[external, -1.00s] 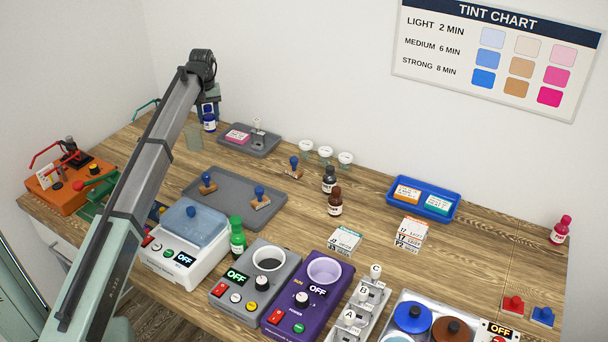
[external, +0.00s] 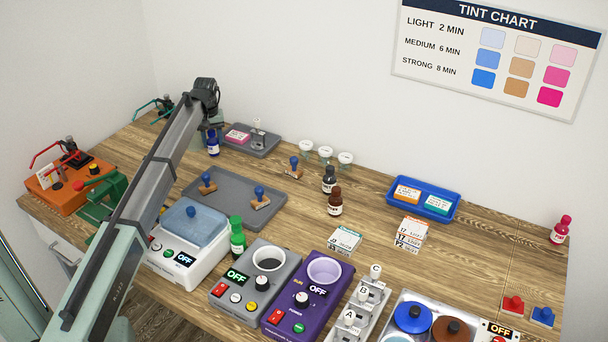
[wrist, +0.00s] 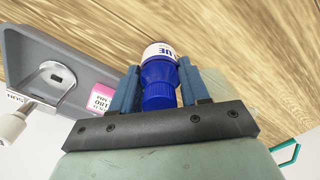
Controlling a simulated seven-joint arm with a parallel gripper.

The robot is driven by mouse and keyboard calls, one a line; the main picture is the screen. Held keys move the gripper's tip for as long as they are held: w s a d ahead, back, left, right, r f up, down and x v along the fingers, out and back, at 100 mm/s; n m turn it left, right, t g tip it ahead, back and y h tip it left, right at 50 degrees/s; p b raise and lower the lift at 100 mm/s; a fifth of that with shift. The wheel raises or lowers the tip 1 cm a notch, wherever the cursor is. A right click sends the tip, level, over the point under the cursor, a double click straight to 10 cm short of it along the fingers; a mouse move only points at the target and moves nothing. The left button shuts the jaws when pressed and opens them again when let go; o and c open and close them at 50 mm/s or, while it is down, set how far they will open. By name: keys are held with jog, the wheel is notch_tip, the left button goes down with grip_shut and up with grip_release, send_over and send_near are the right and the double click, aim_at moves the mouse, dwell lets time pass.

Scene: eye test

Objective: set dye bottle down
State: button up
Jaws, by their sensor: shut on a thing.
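The blue dye bottle (external: 213,147) is at the back left of the bench, left of the grey tray with the pink pad. My gripper (external: 212,133) is shut on it from above. In the wrist view the bottle (wrist: 159,76), with a white label, sits between my two blue-grey fingers (wrist: 158,70). The bottle looks upright and its base is at or very near the bench top; I cannot tell whether it touches. My arm hides part of the bench to its left.
A pale flat patch (wrist: 232,90) lies on the other side in the wrist view. A larger grey tray (external: 226,181) with blue-handled stamps is in front.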

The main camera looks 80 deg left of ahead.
jog(key=shift+f, duration=0.15)
jog(key=o, duration=1.1)
jog(key=shift+o, duration=0.2)
notch_tip(320, 180, up, 12)
jog(key=shift+r, duration=0.2)
